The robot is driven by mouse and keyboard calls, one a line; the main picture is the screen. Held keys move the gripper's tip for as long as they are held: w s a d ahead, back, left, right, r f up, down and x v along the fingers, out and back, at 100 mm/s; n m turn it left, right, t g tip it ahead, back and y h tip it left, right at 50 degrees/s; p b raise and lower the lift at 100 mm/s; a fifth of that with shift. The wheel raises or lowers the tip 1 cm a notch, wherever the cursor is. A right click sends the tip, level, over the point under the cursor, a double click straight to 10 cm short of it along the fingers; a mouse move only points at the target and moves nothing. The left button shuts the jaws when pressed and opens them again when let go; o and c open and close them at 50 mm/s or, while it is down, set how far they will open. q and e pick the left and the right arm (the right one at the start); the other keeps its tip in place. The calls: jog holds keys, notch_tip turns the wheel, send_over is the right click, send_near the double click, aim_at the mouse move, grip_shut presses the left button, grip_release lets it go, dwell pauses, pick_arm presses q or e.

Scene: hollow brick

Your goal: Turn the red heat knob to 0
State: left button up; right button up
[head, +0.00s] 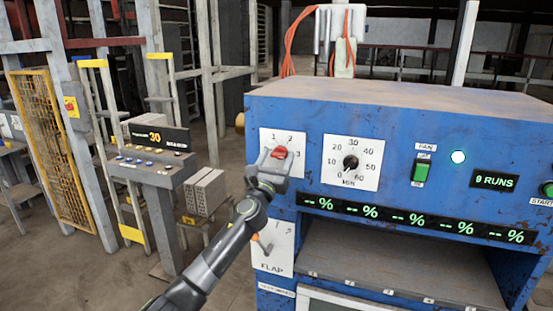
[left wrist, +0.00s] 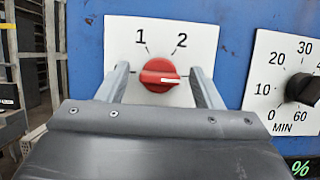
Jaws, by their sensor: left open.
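The red heat knob (head: 279,152) sits on a white dial plate (head: 296,141) at the left of the blue machine's front. In the left wrist view the knob (left wrist: 160,75) has its grip bar lying about level, with a white mark on its right half, toward the 3 side. Numbers 1 and 2 show above it; the 0 is hidden. My left gripper (head: 273,165) is at the knob. In the left wrist view its open fingers (left wrist: 160,68) stand left and right of the knob, with gaps on both sides. My right gripper is out of view.
A black minute knob (head: 351,163) on its own plate is just right of the heat knob. A flap lever (head: 262,243) is below. A green fan switch (head: 420,170) and a runs display (head: 494,181) are farther right. A control stand (head: 150,165) stands left.

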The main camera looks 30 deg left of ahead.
pick_arm(q)
jog(key=c, duration=1)
